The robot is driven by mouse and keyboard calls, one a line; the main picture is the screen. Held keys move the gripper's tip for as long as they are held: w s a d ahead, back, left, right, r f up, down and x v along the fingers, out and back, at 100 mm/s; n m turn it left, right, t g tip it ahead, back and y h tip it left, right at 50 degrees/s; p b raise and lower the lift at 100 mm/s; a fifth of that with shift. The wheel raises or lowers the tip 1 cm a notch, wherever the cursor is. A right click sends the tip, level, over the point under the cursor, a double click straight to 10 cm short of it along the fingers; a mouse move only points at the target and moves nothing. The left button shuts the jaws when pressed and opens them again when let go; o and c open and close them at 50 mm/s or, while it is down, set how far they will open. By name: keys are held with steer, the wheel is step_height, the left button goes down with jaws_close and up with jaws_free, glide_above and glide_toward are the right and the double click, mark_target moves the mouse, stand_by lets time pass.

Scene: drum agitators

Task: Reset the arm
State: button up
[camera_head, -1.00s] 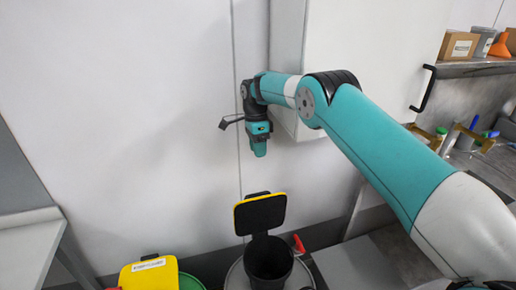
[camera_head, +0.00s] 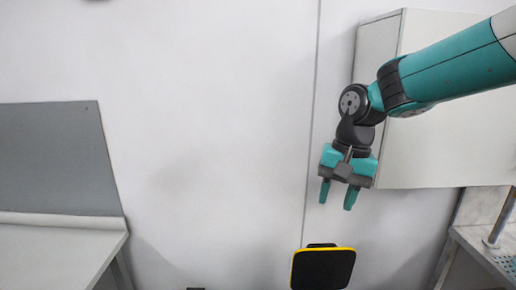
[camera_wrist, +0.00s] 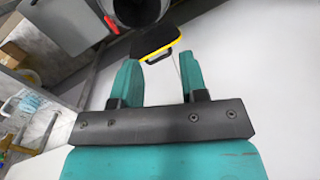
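My gripper (camera_head: 337,196) hangs from my teal arm at the right of the head view, fingers pointing down. Its two teal fingers are apart with nothing between them. In the wrist view my gripper (camera_wrist: 158,75) also shows both fingers spread and empty. Below it in the head view is a raised black lid with a yellow rim (camera_head: 323,269). The lid also shows in the wrist view (camera_wrist: 156,40), beyond the fingertips and apart from them. The dark round opening of the container (camera_wrist: 138,10) is at the top of the wrist view.
A white wall cabinet (camera_head: 440,140) is close behind my arm at the right. A light table (camera_head: 55,250) with a grey panel (camera_head: 50,155) stands at the left. A metal counter (camera_head: 480,250) is at the lower right. The wall between is bare.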

steer(key=s+f+n+y+b, duration=0.1)
steer(key=s+n, duration=0.4)
steer(key=s, duration=0.6)
steer(key=s+f+n+y+b, duration=0.1)
steer(key=s+f+n+b, duration=0.2)
steer(key=s, duration=0.9)
steer(key=shift+s+a+f+n+t, duration=0.3)
steer(key=shift+f+n, duration=0.1)
steer(key=shift+n, duration=0.8)
